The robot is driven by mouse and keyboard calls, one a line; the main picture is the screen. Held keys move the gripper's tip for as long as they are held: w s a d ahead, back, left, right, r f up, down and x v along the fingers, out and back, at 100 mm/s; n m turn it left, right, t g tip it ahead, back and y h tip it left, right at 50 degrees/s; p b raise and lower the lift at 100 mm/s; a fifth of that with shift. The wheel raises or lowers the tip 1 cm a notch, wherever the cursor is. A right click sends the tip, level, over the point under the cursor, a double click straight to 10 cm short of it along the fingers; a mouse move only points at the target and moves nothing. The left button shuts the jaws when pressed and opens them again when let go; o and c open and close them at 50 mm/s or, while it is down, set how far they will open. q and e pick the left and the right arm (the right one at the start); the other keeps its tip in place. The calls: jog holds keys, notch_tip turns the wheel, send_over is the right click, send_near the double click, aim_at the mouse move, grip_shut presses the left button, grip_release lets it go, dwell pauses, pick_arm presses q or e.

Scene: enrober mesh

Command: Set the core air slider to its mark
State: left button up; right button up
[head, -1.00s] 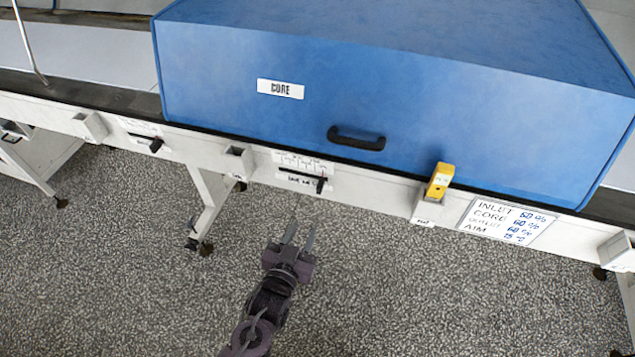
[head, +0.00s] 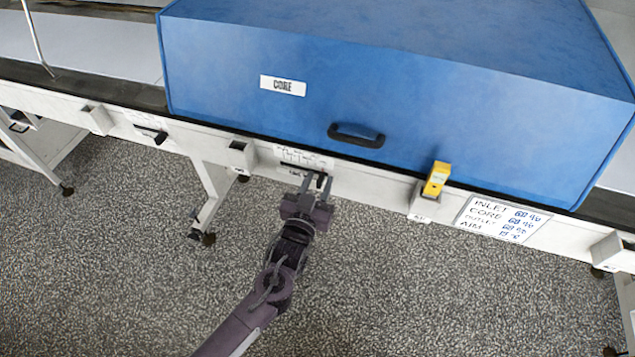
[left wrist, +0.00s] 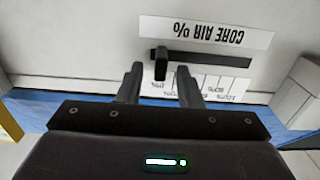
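The core air slider is a dark knob (left wrist: 160,63) at the left end of a black slot (left wrist: 208,59) in the left wrist view. An upside-down label (left wrist: 205,31) there reads "CORE AIR %". A printed scale (left wrist: 215,84) runs along the slot's other side; its figures are too small to read surely. In the head view the knob (head: 320,180) shows at the slot's right part. My left gripper (head: 316,184) is open in front of it. In the left wrist view its fingers (left wrist: 159,80) stand apart, one on either side of the knob, with gaps. My right gripper is out of view.
A blue hood (head: 400,120) marked "CORE", with a black handle (head: 356,136), rises above the rail. A yellow device (head: 436,179) sits in a holder to the right. A handwritten card (head: 502,218) lists inlet, core, outlet and aim values. Another slider (head: 160,138) is farther left.

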pick_arm(q)
grip_shut()
jog(key=a, duration=0.2)
jog(key=w+a, duration=0.1)
jog(key=a, duration=0.1)
jog(key=w+a, duration=0.1)
jog(key=a, duration=0.1)
jog(key=shift+s+d, duration=0.1)
grip_release()
